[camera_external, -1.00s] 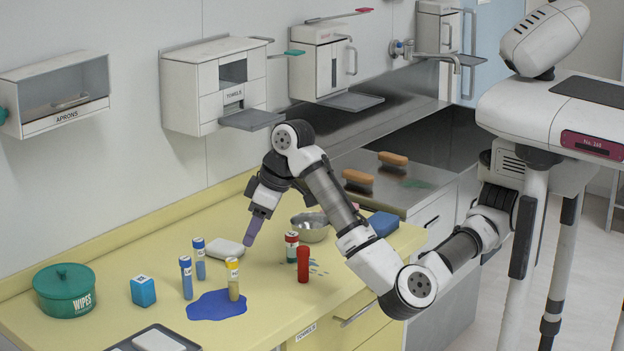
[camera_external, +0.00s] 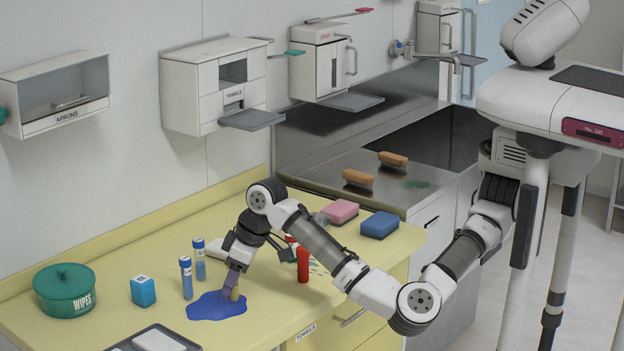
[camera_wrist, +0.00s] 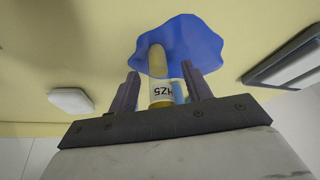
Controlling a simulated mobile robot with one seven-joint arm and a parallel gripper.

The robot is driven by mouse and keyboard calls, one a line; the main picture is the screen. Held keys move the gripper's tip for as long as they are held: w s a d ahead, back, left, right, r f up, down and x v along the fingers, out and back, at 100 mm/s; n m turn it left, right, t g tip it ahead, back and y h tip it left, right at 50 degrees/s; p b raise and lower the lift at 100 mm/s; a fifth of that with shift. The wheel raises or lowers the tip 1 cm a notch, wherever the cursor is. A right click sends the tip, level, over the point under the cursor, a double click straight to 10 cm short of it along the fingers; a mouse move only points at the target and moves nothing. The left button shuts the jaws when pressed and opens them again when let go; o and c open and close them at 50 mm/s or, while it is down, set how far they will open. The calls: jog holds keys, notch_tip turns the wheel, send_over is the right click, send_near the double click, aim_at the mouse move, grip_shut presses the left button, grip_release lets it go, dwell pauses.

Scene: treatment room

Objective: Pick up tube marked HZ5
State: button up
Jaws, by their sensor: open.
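The tube marked HZ5 (camera_wrist: 160,92) has a yellow cap and a white label, read upside down in the wrist view. It stands between my two fingers, which are apart, with a gap showing on its right. In the external view my gripper (camera_external: 236,278) is tilted down over the tube (camera_external: 235,295) and hides most of it. The tube stands at the right part of the blue spill (camera_external: 210,308), which also shows in the wrist view (camera_wrist: 205,42). I cannot tell whether a finger touches it.
Two blue-capped tubes (camera_external: 186,278) stand left of my gripper. A red tube (camera_external: 303,265) stands to its right. A blue box (camera_external: 143,291), a wipes tub (camera_external: 67,293) and a tray (camera_external: 125,347) are further left.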

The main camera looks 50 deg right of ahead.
jog(key=shift+f, duration=0.1)
jog(key=c, duration=1)
jog(key=shift+c, duration=0.2)
